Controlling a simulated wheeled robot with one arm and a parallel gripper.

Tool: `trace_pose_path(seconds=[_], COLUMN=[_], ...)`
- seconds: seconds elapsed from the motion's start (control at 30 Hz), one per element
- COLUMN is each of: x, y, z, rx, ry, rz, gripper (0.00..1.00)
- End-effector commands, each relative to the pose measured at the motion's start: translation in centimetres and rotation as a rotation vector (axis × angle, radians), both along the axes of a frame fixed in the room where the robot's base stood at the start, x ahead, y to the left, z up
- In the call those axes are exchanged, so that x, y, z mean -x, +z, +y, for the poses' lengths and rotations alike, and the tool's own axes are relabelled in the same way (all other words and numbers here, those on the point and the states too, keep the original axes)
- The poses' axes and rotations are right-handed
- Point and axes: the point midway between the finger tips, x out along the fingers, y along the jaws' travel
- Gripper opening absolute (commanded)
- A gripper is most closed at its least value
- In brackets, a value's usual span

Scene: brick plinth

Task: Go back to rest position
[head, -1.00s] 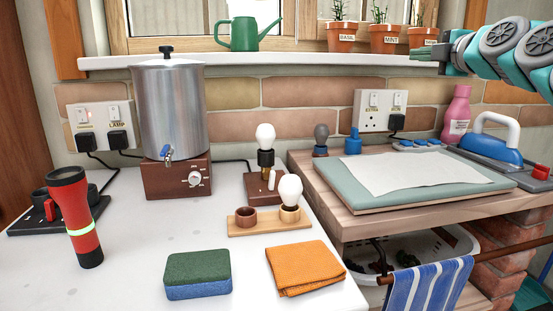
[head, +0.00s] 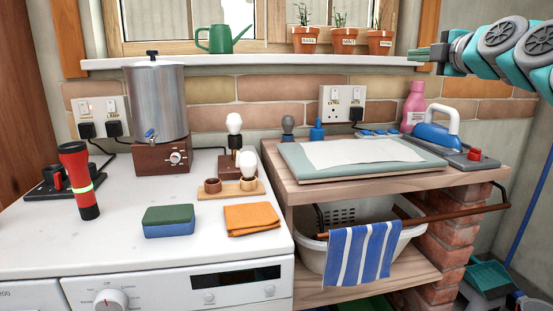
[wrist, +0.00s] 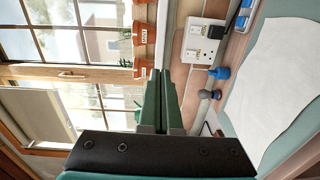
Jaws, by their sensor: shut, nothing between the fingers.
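My gripper (head: 428,53) is at the upper right of the head view, raised in front of the window sill's right end, with my arm coming in from the right edge. In the wrist view my gripper (wrist: 165,82) shows its two green fingers side by side, shut and empty. It touches nothing that I can see. The wrist view is turned on its side, with the window at left and the ironing board at right.
Plant pots (head: 343,40) and a green watering can (head: 220,38) stand on the sill (head: 260,63). Below are a metal urn (head: 157,100), bulbs, a sponge (head: 168,221), an orange cloth (head: 252,218) and an iron (head: 438,130). A striped towel (head: 362,252) hangs at front. Floor shows at lower right.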

Motion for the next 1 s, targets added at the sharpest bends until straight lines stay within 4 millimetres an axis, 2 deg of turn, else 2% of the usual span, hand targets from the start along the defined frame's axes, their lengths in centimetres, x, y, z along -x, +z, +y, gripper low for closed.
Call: trace_pose_path(seconds=[0.27,0.47,0.57,0.67,0.73,0.87,1.0], x=[1.1,2.6,3.8,5.7,7.4,11.6,16.6], y=[-2.1,-5.1,-7.4,-10.7,-13.9,-21.4,-29.5], z=[4.6,9.1,11.8,14.9,17.1,20.5,22.0], rx=[-0.068,-0.141,-0.19,-0.247,-0.295,-0.397,-0.508], ry=[0.064,0.112,0.132,0.14,0.127,0.049,-0.114], rz=[0.092,0.21,0.295,0.412,0.521,0.753,0.986], gripper=[0.0,0.0,0.0,0.0,0.0,0.0,0.0])
